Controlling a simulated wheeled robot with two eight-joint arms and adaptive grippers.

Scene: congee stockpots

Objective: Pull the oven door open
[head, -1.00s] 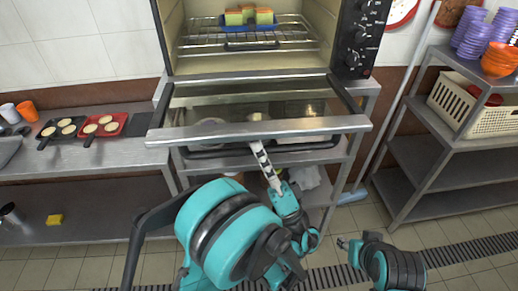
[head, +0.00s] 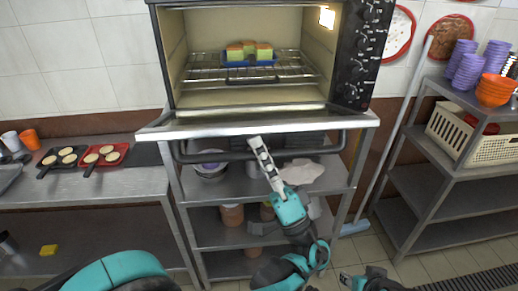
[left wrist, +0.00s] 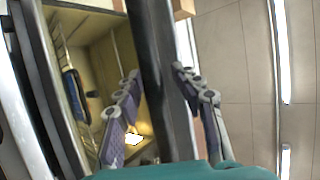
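The oven (head: 258,103) stands with its front open, its lit inside showing. Its door (head: 258,126) is swung down and out, roughly level, seen almost edge-on in the head view. The dark handle bar (head: 215,157) runs below the door's front edge. My left gripper (head: 257,148) is in front of the middle of the door edge and handle. In the left wrist view my left gripper (left wrist: 156,72) has its fingers spread on either side of a dark bar (left wrist: 155,60); whether they touch it is unclear. My right gripper (head: 346,279) is barely in view at the bottom.
Sponges on a blue tray (head: 250,54) sit on the oven rack. A steel shelf (head: 222,179) with pots is below the door. Pans (head: 103,157) rest on the left counter (head: 105,184). A shelf rack (head: 425,157) with a basket (head: 470,133) and bowls stands right.

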